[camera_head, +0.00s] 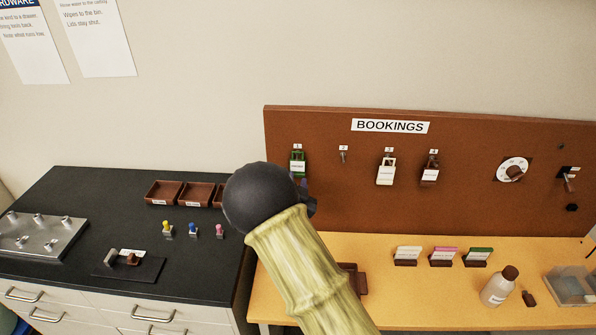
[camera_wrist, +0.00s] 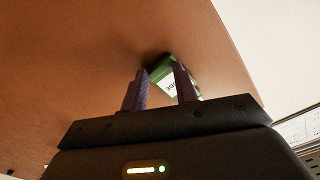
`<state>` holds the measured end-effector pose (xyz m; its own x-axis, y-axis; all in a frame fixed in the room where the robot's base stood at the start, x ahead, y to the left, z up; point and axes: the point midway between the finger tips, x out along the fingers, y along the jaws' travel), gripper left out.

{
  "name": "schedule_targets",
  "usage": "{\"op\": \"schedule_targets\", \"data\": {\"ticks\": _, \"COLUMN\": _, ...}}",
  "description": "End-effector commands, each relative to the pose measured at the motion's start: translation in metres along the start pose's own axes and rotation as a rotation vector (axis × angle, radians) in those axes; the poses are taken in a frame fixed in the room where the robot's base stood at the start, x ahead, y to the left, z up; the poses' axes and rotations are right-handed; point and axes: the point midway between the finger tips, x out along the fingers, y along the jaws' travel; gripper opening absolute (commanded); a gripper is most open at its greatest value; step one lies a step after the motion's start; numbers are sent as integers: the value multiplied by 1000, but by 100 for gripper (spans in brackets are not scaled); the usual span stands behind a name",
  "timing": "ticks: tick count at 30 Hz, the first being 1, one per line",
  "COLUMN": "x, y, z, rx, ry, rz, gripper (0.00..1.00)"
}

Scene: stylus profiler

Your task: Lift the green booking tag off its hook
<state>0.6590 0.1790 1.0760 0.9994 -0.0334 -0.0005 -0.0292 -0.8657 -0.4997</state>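The green booking tag (camera_head: 298,155) hangs on hook 1 at the left of the brown BOOKINGS board (camera_head: 465,140). It has a white label. In the wrist view the green tag (camera_wrist: 166,74) shows close to the board, just beyond and between the two purple fingers of my gripper (camera_wrist: 159,71). The right finger covers part of it. The fingers stand apart, and I see no clear contact with the tag. In the head view my dark wrist and arm hide most of my gripper, below and left of the tag.
Hook 2 (camera_head: 343,156) is empty. A pale tag (camera_head: 386,172) and a brown tag (camera_head: 430,172) hang further right, then a dial (camera_head: 514,170). Below, the yellow bench (camera_head: 400,300) holds card stands and a bottle (camera_head: 498,288). A black bench (camera_head: 80,195) with small trays stands left.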

Motion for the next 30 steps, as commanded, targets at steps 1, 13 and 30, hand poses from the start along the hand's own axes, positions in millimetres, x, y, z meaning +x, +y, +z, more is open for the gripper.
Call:
{"op": "schedule_targets", "data": {"ticks": 1, "x": 0, "y": 0, "z": 0, "rx": 0, "ry": 1, "rz": 0, "gripper": 29}}
{"op": "schedule_targets", "data": {"ticks": 13, "x": 0, "y": 1, "z": 0, "rx": 1, "ry": 2, "rz": 0, "gripper": 29}}
{"op": "schedule_targets", "data": {"ticks": 30, "x": 0, "y": 0, "z": -1, "rx": 0, "ry": 1, "rz": 0, "gripper": 0}}
